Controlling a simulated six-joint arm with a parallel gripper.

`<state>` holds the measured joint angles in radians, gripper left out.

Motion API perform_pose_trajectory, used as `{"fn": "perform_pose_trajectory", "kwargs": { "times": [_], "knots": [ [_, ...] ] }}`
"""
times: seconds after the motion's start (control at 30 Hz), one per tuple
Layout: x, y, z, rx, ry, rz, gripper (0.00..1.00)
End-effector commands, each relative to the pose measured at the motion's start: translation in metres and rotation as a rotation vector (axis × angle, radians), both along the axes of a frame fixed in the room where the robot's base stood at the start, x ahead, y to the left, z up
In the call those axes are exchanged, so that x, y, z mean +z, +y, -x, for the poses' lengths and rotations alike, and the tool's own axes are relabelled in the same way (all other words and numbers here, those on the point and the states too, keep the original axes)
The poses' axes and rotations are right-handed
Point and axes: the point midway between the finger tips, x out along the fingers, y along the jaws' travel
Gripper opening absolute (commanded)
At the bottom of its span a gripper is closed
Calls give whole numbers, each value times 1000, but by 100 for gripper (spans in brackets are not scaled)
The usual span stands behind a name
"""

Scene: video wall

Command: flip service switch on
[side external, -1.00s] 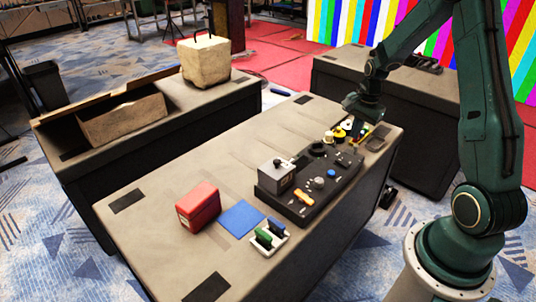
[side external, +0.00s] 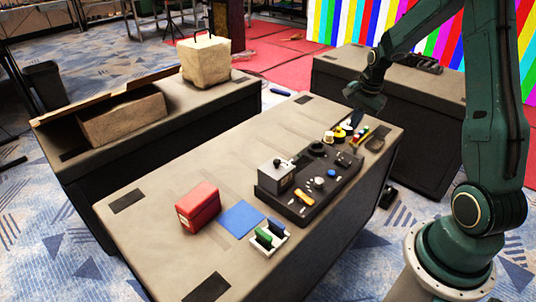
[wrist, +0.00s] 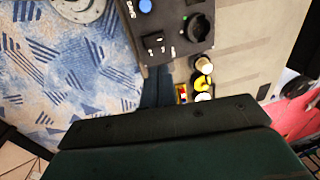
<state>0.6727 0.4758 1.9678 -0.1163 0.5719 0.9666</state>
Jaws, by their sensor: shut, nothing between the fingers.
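The black control panel (side external: 325,188) lies on the table and also shows in the wrist view (wrist: 178,22). A small black switch (wrist: 155,42) with white marks sits near the panel's end in the wrist view; it is tiny in the side view (side external: 343,160). I cannot tell its position or read which label is the service one. My gripper (side external: 356,121) is shut and empty, above the table beyond the panel's far end. Its fingers (wrist: 157,84) show in the wrist view, close to the panel's end and apart from the switch.
The panel also carries a blue knob (side external: 331,173), an orange lever (side external: 304,198) and a grey box (side external: 276,176). Yellow and white round pieces (side external: 340,132) stand by the gripper. A red box (side external: 198,207) and blue square (side external: 241,218) lie at the near left.

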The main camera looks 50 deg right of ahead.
Motion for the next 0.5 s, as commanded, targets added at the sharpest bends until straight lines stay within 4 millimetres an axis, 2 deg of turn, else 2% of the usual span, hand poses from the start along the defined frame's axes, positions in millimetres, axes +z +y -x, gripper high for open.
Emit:
{"fn": "perform_pose_trajectory", "kwargs": {
  "times": [0.3,0.5],
  "knots": [
    [-1,0,0,-1,0,0,0],
    [-9,0,-1,-1,1,-1,0]
  ]
}}
